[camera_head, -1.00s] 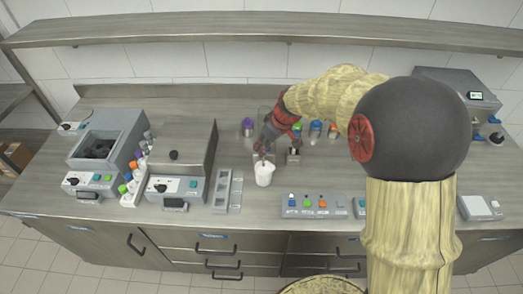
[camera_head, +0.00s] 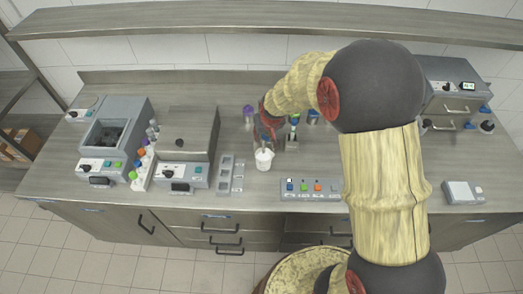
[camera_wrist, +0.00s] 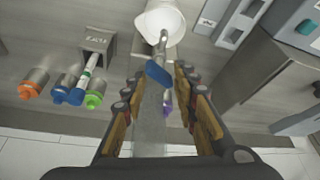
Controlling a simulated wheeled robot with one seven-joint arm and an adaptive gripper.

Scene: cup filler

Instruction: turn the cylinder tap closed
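The tap has a blue lever handle (camera_wrist: 158,73) in the wrist view, on a grey metal spout that reaches over the white cup (camera_wrist: 161,22). The cup also stands on the counter in the head view (camera_head: 264,160). A pale upright strip, apparently part of the cylinder (camera_wrist: 150,118), runs back from the tap between my fingers. My gripper (camera_wrist: 161,78) is open, one finger on each side of the blue handle, with gaps showing. In the head view, my gripper (camera_head: 267,132) is just behind the cup, small and partly blended with the cylinder; the tap is unclear there.
A grey holder (camera_wrist: 97,42) with a green-and-white tube stands left of the tap, with orange-, blue- and green-capped containers (camera_wrist: 67,90) nearby. A slotted grey rack (camera_head: 231,174) is left of the cup. A button panel (camera_head: 311,188) lies in front. A shelf (camera_head: 200,25) hangs above.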

